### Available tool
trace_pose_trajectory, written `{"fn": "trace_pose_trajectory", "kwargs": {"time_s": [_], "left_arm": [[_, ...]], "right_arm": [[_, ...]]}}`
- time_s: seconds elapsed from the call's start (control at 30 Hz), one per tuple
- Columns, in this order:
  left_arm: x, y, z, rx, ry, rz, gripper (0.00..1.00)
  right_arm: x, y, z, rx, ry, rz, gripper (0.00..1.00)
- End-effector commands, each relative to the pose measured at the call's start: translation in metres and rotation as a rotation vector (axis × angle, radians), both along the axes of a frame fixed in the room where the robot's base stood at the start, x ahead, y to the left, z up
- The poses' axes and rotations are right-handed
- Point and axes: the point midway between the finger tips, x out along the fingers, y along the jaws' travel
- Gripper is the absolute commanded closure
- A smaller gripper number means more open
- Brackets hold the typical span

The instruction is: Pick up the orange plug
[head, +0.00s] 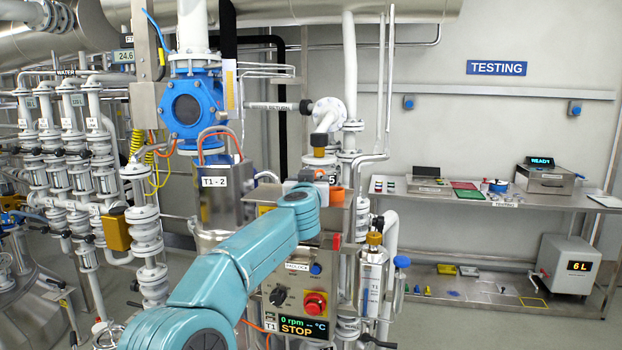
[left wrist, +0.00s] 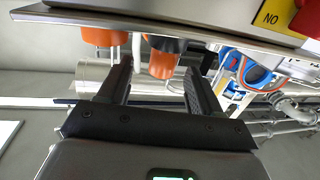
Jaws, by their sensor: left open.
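In the left wrist view, an orange plug with a dark band (left wrist: 163,60) sticks out from the edge of a metal plate (left wrist: 150,22). A second orange plug (left wrist: 99,37) sits to its left on the same plate. My left gripper (left wrist: 158,71) is open, its two dark fingers on either side of the banded plug; contact cannot be told. In the head view, an orange piece (head: 337,196) shows just right of my teal arm's end, above the control box. The arm's end hides most of the gripper there. My right gripper is not in view.
A control box with a red stop button (head: 315,304) stands below my arm's end. Pipes and a blue valve (head: 190,108) crowd the left and middle. A steel bench (head: 440,198) with instruments stands at the right. The floor in front of it is clear.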

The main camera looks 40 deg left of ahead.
Motion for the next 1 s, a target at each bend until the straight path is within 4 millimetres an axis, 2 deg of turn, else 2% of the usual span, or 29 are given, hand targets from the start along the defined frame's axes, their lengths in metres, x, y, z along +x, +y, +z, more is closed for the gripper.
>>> {"fn": "trace_pose_trajectory", "kwargs": {"time_s": [0.07,0.37,0.5,0.57,0.83,1.0], "left_arm": [[0.008,0.007,0.002,-0.001,0.002,0.002,0.36],[0.013,0.011,0.0,0.001,0.001,0.001,0.36],[0.012,0.011,0.0,0.001,0.001,0.001,0.81],[0.012,0.011,0.0,0.001,0.001,0.001,0.97],[0.012,0.011,0.001,0.0,0.001,0.001,0.97],[0.012,0.011,0.014,0.0,0.0,0.001,0.97]], "right_arm": [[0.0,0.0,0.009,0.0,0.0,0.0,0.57],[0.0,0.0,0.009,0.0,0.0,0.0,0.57],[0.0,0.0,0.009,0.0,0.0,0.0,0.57],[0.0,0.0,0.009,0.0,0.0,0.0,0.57],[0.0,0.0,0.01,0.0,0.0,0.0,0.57],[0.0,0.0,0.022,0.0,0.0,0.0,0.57]]}}
